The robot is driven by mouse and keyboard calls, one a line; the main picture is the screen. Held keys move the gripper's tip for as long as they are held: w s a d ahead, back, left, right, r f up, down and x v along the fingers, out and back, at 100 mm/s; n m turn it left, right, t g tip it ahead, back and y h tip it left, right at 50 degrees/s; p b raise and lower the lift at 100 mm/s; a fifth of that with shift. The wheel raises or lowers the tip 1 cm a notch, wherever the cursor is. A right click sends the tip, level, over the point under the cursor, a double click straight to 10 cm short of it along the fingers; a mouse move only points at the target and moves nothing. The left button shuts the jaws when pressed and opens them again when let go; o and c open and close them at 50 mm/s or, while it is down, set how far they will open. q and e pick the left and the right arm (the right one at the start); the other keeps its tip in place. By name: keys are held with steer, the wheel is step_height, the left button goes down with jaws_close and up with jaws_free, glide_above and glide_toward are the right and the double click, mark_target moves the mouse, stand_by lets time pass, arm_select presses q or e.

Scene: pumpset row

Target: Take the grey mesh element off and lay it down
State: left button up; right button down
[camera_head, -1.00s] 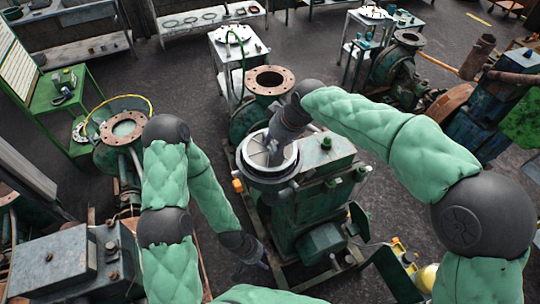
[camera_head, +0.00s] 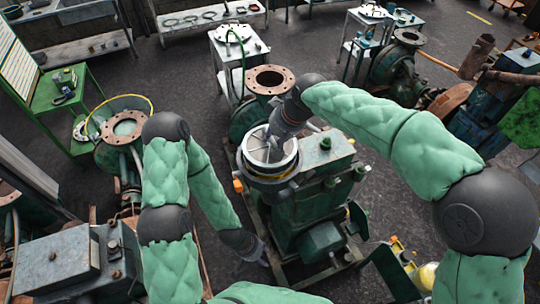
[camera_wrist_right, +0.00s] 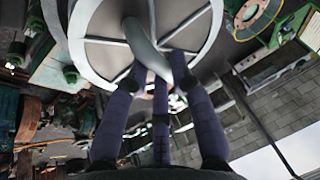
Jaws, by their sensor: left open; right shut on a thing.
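The grey mesh element (camera_head: 257,153) shows as a round, pale-rimmed piece with spokes at the top of the green pump unit's housing (camera_head: 270,187). A yellow ring shows just under its rim, and I cannot see whether its lower part is still inside the housing. My right gripper (camera_head: 277,137) is shut on the element from above. In the right wrist view the fingers (camera_wrist_right: 158,75) close around the curved handle in the middle of the element (camera_wrist_right: 88,25). My left gripper (camera_head: 264,260) is low beside the unit's base, apart from the element; its fingers are small and partly dark.
A flanged pipe opening (camera_head: 270,80) stands just behind the housing. A small grey table (camera_head: 222,60) with parts on it is further back. A green bench (camera_head: 62,100) and another flanged pump (camera_head: 123,127) stand left. Dark floor lies open between them.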

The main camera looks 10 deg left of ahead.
steer(key=shift+r+p, duration=0.6)
steer(key=shift+r, duration=0.55)
steer(key=shift+r, duration=0.1)
